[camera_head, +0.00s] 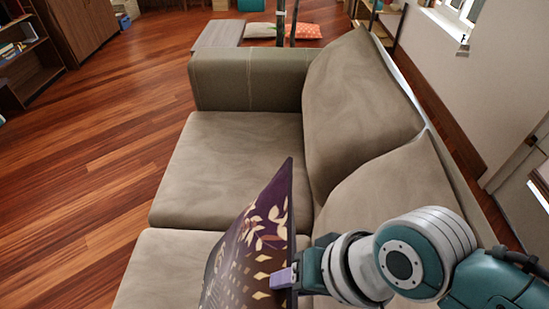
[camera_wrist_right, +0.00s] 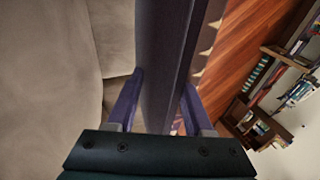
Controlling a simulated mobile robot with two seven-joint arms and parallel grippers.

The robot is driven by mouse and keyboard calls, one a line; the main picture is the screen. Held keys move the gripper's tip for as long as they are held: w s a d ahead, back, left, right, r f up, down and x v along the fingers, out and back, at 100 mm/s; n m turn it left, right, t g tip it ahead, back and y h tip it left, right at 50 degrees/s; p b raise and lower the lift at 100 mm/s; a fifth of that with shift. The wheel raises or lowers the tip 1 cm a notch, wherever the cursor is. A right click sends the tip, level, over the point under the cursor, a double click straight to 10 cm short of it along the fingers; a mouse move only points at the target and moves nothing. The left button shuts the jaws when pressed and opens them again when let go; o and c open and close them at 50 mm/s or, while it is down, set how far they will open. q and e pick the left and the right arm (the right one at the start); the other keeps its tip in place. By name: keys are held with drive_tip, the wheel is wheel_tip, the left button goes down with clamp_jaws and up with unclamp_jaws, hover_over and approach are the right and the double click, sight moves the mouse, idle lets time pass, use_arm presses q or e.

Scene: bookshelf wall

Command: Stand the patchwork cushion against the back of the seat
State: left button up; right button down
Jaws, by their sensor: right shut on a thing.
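The patchwork cushion (camera_head: 250,245), dark purple with cream leaf and diamond patterns, is at the bottom middle of the head view. It is held steeply on edge above the sofa seat (camera_head: 225,165), apart from the back of the seat (camera_head: 355,110). Its lower part is cut off by the frame, so I cannot tell whether it touches the seat. My right gripper (camera_head: 285,278) is shut on the cushion's right edge. In the right wrist view the dark edge of the cushion (camera_wrist_right: 165,50) runs between the two purple fingers (camera_wrist_right: 158,105). My left gripper is not in view.
The sofa's armrest (camera_head: 248,80) closes its far end. The far seat section is clear. Wooden floor (camera_head: 100,190) is open on the left, with a bookshelf (camera_head: 25,60) beyond. An orange cushion (camera_head: 303,31) lies far back. A wall (camera_head: 485,75) stands behind the sofa.

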drive_tip(key=d+f+b, duration=0.4)
drive_tip(key=d+f, duration=0.2)
drive_tip(key=d, duration=0.1)
drive_tip(key=shift+d+f+b, duration=0.2)
drive_tip(key=shift+d+b, duration=0.15)
drive_tip(key=shift+d, duration=0.05)
drive_tip(key=shift+c, duration=1.1)
unclamp_jaws()
drive_tip(key=p+v, duration=0.3)
drive_tip(key=v, duration=0.7)
